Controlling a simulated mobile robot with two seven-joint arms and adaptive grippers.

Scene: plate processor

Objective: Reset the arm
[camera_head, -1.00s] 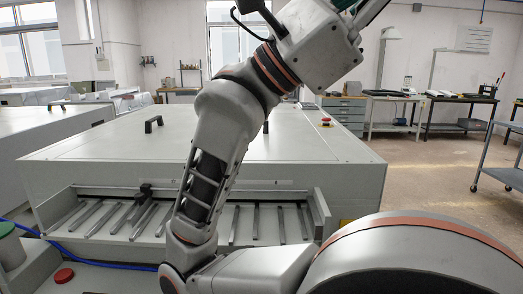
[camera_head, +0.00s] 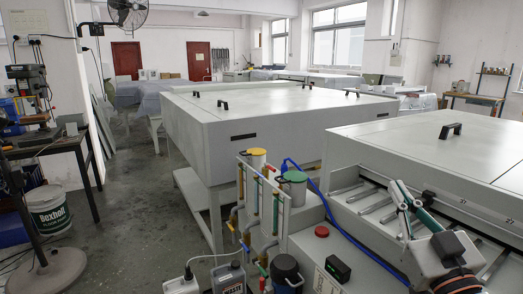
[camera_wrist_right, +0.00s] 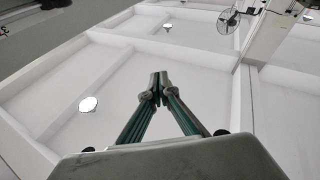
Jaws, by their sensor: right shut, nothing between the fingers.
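My right gripper (camera_head: 402,192) stands at the lower right of the head view, in front of the plate processor (camera_head: 400,145), with its green-and-grey fingers pointing up. In the right wrist view the gripper (camera_wrist_right: 158,88) has its fingertips together with nothing between them, against a white ceiling. The processor is a large light-grey box with a black handle on its lid and a slotted feed tray (camera_head: 352,186) along its front. The gripper overlaps the tray in the picture; I see no contact. My left gripper is out of view.
Bottles, pipes and canisters (camera_head: 286,272) stand at the processor's near left corner, by a red button (camera_head: 322,231). A second grey machine (camera_head: 250,120) stands behind. A white bucket (camera_head: 48,209) sits at far left. Open floor (camera_head: 140,200) lies between.

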